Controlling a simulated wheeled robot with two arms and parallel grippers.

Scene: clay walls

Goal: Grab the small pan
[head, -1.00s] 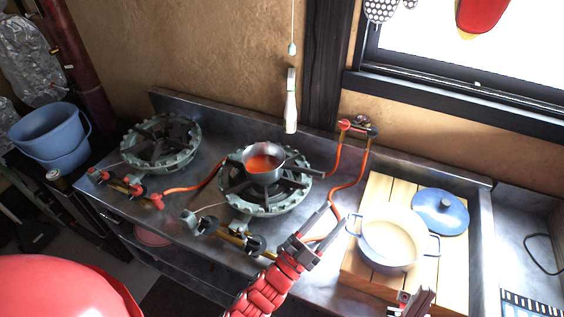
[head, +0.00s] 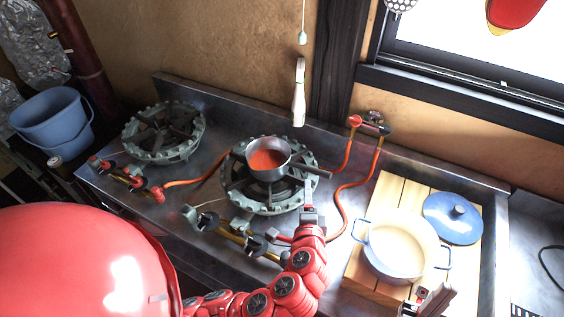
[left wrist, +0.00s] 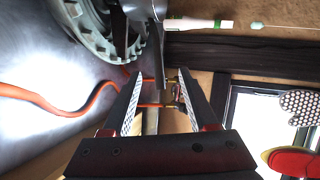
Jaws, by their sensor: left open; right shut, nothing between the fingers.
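The small pan (head: 268,155) is grey with orange-red contents and sits on the right-hand burner (head: 270,205). Its handle (head: 318,171) points right, out over the burner's edge. My left gripper (head: 308,186) is just in front of and close to the handle. In the left wrist view the gripper (left wrist: 162,78) has its fingers apart, and the dark handle (left wrist: 155,35) reaches toward the gap between them. I cannot tell whether the handle is between the fingers. My right gripper (head: 428,302) is shut and empty at the bottom, near the large pot.
A white pot with blue handles (head: 395,270) and a blue lid (head: 452,216) are on a wooden board (head: 362,262). An orange hose (head: 342,205) runs right of the burner. An empty burner (head: 165,135) is at left. A white-handled utensil (head: 299,95) hangs behind.

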